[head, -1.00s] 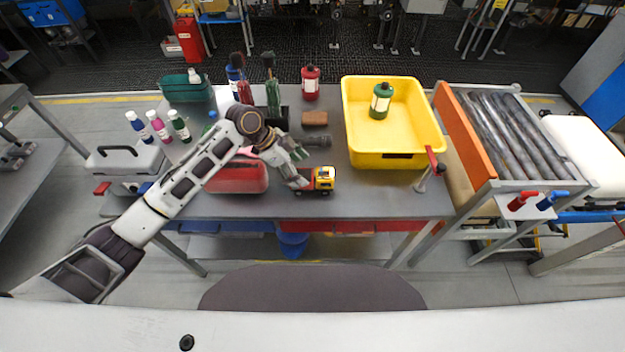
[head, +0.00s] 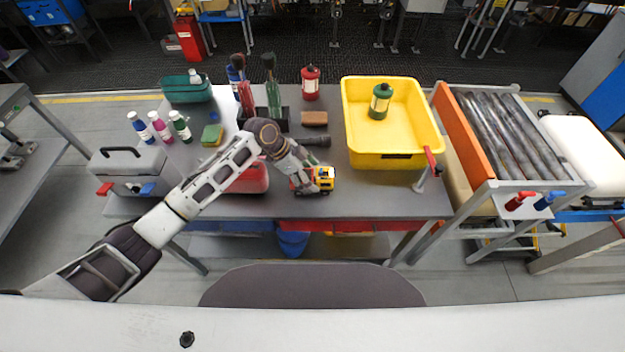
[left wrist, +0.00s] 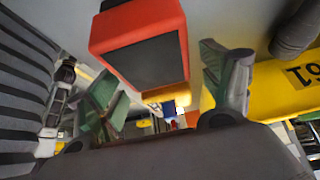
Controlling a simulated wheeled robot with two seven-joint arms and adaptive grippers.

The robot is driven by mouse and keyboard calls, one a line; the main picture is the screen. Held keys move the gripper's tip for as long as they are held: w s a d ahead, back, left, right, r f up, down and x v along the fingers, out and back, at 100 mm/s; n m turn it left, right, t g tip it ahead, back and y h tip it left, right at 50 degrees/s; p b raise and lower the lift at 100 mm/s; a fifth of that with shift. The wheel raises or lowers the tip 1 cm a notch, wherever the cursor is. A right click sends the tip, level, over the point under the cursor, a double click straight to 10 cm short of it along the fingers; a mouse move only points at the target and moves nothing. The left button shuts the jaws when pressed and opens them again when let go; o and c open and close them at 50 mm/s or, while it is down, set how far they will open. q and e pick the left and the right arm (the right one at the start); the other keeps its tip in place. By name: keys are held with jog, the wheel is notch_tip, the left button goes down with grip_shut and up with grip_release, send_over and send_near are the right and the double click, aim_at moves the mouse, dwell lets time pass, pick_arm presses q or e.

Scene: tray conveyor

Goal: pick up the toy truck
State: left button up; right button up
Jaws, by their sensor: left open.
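The toy truck (head: 325,177) stands near the front edge of the grey table, with its yellow cab to the right. Its rear is partly hidden by my left gripper (head: 303,177). In the left wrist view the truck's red body with a dark panel (left wrist: 140,47) is close to the camera. My left gripper's green-padded fingers (left wrist: 165,85) stand apart on either side of it. The gripper is open; I cannot tell whether a finger touches the truck. My right gripper is not in view.
A red case (head: 249,180) lies close left of the truck, under my arm. A dark cylinder (head: 312,141) and a brown block (head: 314,118) lie behind. A yellow bin (head: 392,160) stands to the right. Bare table is right of the truck.

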aim_at(309, 175)
pick_arm(q)
jog(key=shift+c, duration=0.3)
jog(key=c, duration=1.1)
jog(key=shift+r, duration=0.2)
jog(key=shift+c, duration=0.3)
notch_tip(309, 175, up, 10)
jog(key=b, duration=0.1)
jog(key=shift+f, duration=0.15)
dwell(0.3)
jog(key=shift+f, duration=0.2)
dwell(0.3)
jog(key=shift+f+b, duration=1.25)
jog(key=shift+f, duration=3.2)
